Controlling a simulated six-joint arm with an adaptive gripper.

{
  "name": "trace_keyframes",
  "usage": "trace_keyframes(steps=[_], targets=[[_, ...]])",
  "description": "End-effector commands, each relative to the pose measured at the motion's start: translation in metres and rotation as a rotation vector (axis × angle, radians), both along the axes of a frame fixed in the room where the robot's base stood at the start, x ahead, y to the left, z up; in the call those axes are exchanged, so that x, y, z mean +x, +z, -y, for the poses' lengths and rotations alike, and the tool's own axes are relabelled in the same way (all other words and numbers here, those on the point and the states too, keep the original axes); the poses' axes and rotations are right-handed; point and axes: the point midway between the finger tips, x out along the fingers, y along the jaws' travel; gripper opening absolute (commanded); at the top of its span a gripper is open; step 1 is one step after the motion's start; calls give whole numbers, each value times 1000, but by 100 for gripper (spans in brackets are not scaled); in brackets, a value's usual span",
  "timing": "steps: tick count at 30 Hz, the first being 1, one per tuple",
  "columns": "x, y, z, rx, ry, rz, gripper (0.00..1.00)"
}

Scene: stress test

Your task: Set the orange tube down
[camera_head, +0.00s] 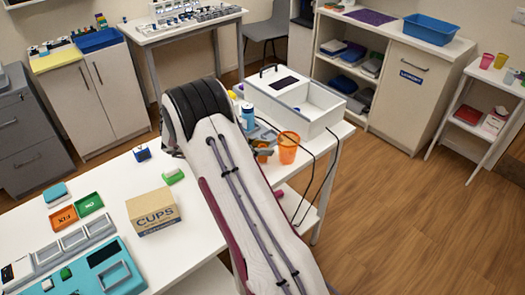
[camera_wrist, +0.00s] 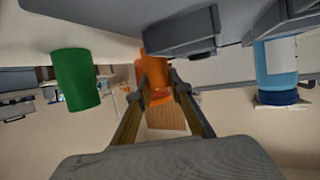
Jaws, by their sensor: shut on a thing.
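The orange tube (camera_wrist: 153,68) is between the fingertips of my gripper (camera_wrist: 158,92) in the wrist view, which looks upside down. My gripper is shut on it. In the camera_head view, a small orange part (camera_head: 263,153) shows beside my arm, left of an orange cup (camera_head: 288,148); my arm hides most of the gripper there. Whether the tube's lower end touches the white table surface (camera_wrist: 105,35) cannot be told.
A green cylinder (camera_wrist: 77,79) stands on one side of my gripper, and a blue bottle (camera_wrist: 277,70) on the other. The bottle also shows in the head view (camera_head: 248,117). A white open-topped box (camera_head: 318,108) stands behind. A CUPS carton (camera_head: 153,211) sits on the nearer table.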

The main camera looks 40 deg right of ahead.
Motion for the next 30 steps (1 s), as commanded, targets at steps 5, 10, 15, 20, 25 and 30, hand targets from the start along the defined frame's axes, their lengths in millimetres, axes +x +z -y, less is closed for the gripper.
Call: trace_keyframes(steps=[5, 10, 15, 20, 25, 30], targets=[[0, 7, 0, -1, 0, 2, 2], [0, 22, 0, 0, 0, 2, 2], [0, 46, 0, -1, -1, 4, 2], [0, 69, 0, -1, -1, 4, 2], [1, 89, 0, 0, 0, 2, 2], [0, 98, 0, 0, 1, 2, 2]])
